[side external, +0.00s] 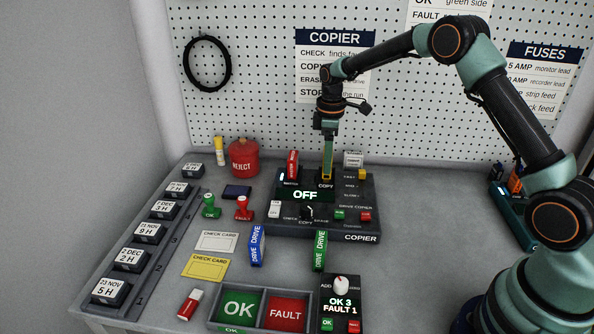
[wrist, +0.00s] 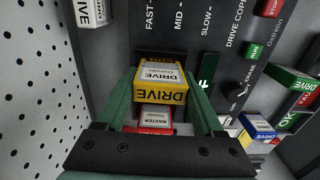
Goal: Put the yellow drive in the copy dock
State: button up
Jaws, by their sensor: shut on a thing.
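The yellow drive (wrist: 160,88) is upright between the green fingers of my gripper (wrist: 160,78) in the wrist view. In the side view my gripper (side external: 327,168) points down over the copy dock (side external: 325,187), and only a thin strip of the yellow drive (side external: 326,176) shows between its fingers. The fingers are shut on the drive. A dark slot edge shows beside the drive in the wrist view. I cannot tell how deep the drive sits, as the fingers hide its lower end. The copier display (side external: 304,195) reads OFF.
The red master drive (side external: 292,165) stands just left of my gripper. A white drive (side external: 353,159) stands behind the copier (side external: 360,238). Blue (side external: 257,246) and green (side external: 319,251) drives stand in front. Stamps, cards and a red reject pot (side external: 243,158) lie left.

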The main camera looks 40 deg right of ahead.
jog(key=shift+f, duration=1.05)
dwell(1.5)
jog(key=o, duration=1.4)
jog(key=shift+o, duration=0.2)
jog(key=shift+r, duration=3.5)
jog(key=shift+r, duration=0.2)
jog(key=s+a+r+m+t, duration=0.2)
jog(key=s+a+r+m, duration=0.1)
jog(key=s+r, duration=0.45)
jog(key=s+a+r+m+t, duration=0.2)
jog(key=s+r+m, duration=0.1)
jog(key=s+r, duration=0.4)
jog(key=s+a+f+m+t, duration=0.1)
jog(key=s+f+m, duration=0.2)
jog(key=s, duration=0.6)
jog(key=shift+a+f+t, duration=0.15)
jog(key=shift+a+t, duration=0.15)
jog(key=shift+a, duration=0.1)
